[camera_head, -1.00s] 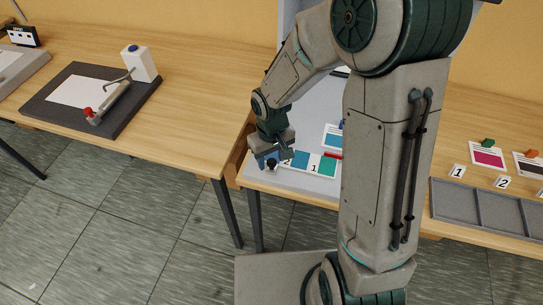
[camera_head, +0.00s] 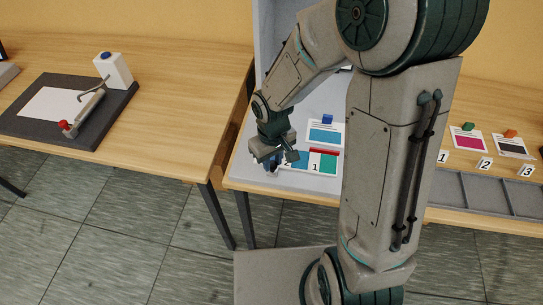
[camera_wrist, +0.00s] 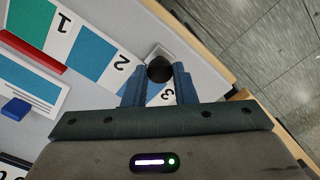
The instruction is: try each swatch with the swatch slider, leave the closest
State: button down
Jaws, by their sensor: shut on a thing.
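The swatch slider is a white strip (camera_wrist: 120,65) with numbered colour patches, green and blues, labelled 1, 2 and 3. In the head view the strip (camera_head: 315,167) lies on a light grey board. My gripper (camera_wrist: 158,74) is shut on the black knob (camera_wrist: 160,68) at the strip's end. In the head view my gripper (camera_head: 272,160) is at the strip's left end and hides part of it. A red bar (camera_head: 323,150) lies along the strip near label 1 and the green patch. Behind it is a white card (camera_head: 325,136) with a blue patch and blue clip.
Several sample cards, including a magenta one (camera_head: 467,140), stand on the right behind number tags and a grey compartment tray (camera_head: 480,190). A dark plate (camera_head: 40,125) with a red-knobbed lever is on the left table. My arm hides the middle right.

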jog(key=shift+a, duration=0.15)
jog(key=c, duration=1.2)
grip_release()
jog(key=shift+r, duration=0.1)
notch_tip(320, 180, up, 14)
jog(key=shift+f, duration=0.15)
jog(key=s+d+r+m+t, duration=0.1)
jog(key=s+d+m, duration=0.1)
jog(key=s+d, duration=0.1)
jog(key=s+d+r+m+t, duration=0.1)
jog(key=s+d+r+m, duration=0.1)
jog(key=s+d, duration=0.1)
jog(key=s+d+r+m+t, duration=0.1)
jog(key=s+d, duration=0.3)
jog(key=d, duration=0.1)
jog(key=shift+s+d+r+m+t, duration=0.1)
jog(key=shift+d+r+m+t, duration=0.2)
jog(key=shift+r+m, duration=0.1)
